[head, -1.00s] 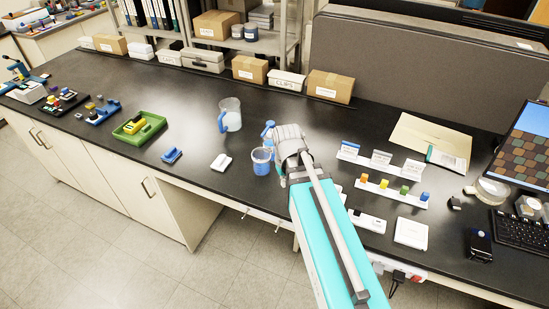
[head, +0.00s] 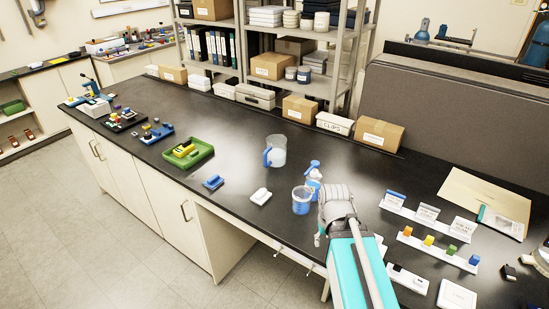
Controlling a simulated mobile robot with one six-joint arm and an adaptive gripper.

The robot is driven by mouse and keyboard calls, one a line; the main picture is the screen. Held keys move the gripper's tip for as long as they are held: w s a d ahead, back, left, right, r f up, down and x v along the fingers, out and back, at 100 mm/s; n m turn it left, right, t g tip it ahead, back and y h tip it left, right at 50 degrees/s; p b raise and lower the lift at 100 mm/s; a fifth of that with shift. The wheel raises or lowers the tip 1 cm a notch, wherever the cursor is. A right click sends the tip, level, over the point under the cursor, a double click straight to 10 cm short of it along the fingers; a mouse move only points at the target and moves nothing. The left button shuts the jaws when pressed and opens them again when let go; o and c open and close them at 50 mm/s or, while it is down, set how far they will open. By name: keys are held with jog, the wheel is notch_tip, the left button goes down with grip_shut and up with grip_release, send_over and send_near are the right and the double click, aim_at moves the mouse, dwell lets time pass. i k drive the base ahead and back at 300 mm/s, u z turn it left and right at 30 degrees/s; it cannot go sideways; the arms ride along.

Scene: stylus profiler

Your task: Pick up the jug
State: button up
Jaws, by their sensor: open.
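A clear jug (head: 279,151) with a blue handle on its left side stands upright on the dark bench, near the middle of the head view. My gripper (head: 318,232) is at the bench's front part, right of and nearer than the jug, well apart from it. My wrist hides most of the gripper; only a small grey finger part shows at its left. It is open, and nothing shows in it.
A beaker (head: 302,201) with blue contents and a blue-topped bottle (head: 313,176) stand close left of my wrist. A white block (head: 260,196), a blue item (head: 213,182) and a green tray (head: 200,155) lie left. Boxes (head: 299,108) line the back.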

aim_at(274, 156)
jog(key=k, duration=1.3)
jog(key=u, duration=0.45)
jog(key=i, duration=0.75)
jog(key=u, duration=0.3)
jog(key=i, duration=1.25)
jog(key=z, duration=0.75)
